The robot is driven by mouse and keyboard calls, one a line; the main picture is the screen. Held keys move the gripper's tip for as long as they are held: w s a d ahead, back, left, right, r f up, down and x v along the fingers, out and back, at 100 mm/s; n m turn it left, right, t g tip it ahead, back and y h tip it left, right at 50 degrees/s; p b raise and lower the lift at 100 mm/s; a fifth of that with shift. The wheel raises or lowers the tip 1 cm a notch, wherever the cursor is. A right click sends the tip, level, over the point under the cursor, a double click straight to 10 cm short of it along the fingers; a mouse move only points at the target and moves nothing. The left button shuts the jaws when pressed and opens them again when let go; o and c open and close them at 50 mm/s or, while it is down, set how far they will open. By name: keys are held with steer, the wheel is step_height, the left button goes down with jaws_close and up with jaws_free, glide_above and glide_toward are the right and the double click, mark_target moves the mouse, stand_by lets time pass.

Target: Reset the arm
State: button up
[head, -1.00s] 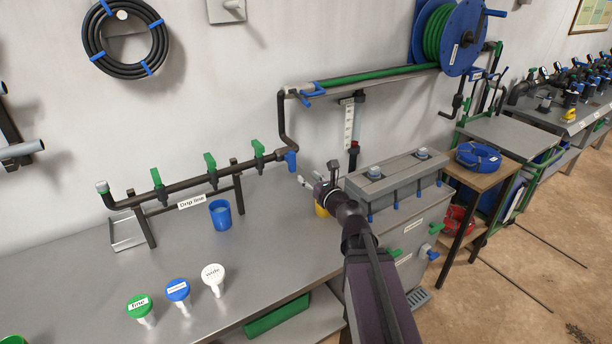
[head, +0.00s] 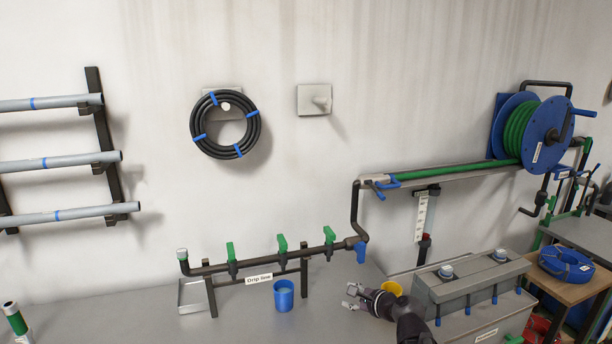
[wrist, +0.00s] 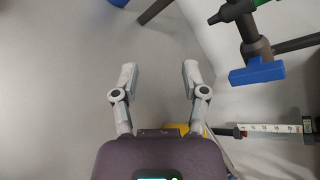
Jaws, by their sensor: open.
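My gripper (head: 352,298) is at the lower middle right of the head view, over the metal bench and left of the grey tank box. In the wrist view my gripper (wrist: 157,82) has its two fingers spread wide apart, with nothing between them. Bare grey bench lies beyond the fingertips. A yellow cup (head: 391,288) stands right behind my gripper in the head view, partly hidden by it. The drip line (head: 259,279), a dark pipe with several green valves, runs to the left of my gripper.
A blue cup (head: 284,296) stands in front of the drip line. The grey tank box (head: 470,285) is close on the right. A blue valve handle (wrist: 257,73) and dark pipe are near the gripper's right side. A hose reel (head: 535,133) hangs at upper right.

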steer(key=s+d+f+n+g+h+p, duration=0.2)
steer(key=s+n+g+h+p, duration=0.1)
steer(key=s+n, duration=0.4)
steer(key=s+d+f+n+g+h+p, duration=0.2)
steer(key=s+n+g+h, duration=0.3)
steer(key=n, duration=0.6)
steer(key=shift+s+d+f+n+g+p, duration=0.3)
steer(key=shift+s+f+g+p, duration=0.15)
steer(key=shift+s+g, duration=0.85)
